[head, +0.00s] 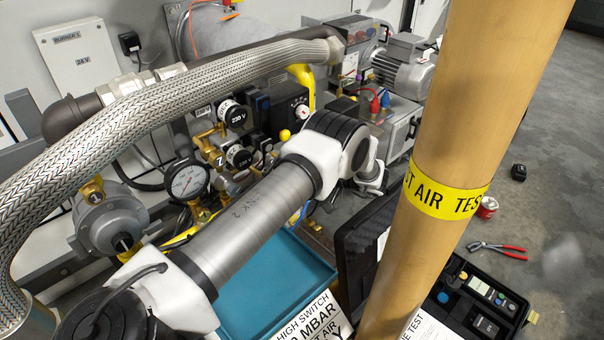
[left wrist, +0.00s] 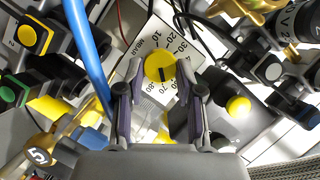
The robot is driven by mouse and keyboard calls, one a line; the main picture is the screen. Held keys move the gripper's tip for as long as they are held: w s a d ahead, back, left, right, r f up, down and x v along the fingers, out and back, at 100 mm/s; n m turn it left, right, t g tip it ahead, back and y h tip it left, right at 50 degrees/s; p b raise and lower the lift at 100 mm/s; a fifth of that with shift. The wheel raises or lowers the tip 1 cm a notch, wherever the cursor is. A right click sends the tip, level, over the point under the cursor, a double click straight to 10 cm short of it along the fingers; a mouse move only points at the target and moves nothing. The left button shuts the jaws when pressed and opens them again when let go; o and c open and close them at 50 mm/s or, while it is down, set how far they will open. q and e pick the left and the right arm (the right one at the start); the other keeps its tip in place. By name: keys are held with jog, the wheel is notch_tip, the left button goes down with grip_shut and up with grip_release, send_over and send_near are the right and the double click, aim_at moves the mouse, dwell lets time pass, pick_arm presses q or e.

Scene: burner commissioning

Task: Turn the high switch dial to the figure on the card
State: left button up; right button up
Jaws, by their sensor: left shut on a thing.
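The yellow high switch dial (left wrist: 158,66) has a dark pointer line and sits on a white scale plate (left wrist: 138,58) marked MBAR, with figures from about 10 to 80. The line runs nearly upright in the left wrist view; its exact reading is unclear. My left gripper (left wrist: 156,90) is shut on the dial, one finger on each side. In the head view my arm hides the dial and the fingertips. The card (head: 312,322) reads HIGH SWITCH and MBAR; its figure is cut off. My right gripper is not in view.
A braided hose (head: 150,120) crosses above my left arm. A tan AIR TEST pole (head: 455,120) stands at the right, in front of an open black case (head: 362,245). A blue tray (head: 250,295) lies below the arm. A blue hose (left wrist: 88,50) passes close left of the gripper.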

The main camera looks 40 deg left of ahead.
pick_arm(q)
jog(key=shift+w+m, duration=0.1)
jog(key=shift+m, duration=0.3)
jog(key=o, duration=1.2)
jog(key=shift+c, duration=0.2)
notch_tip(320, 180, up, 10)
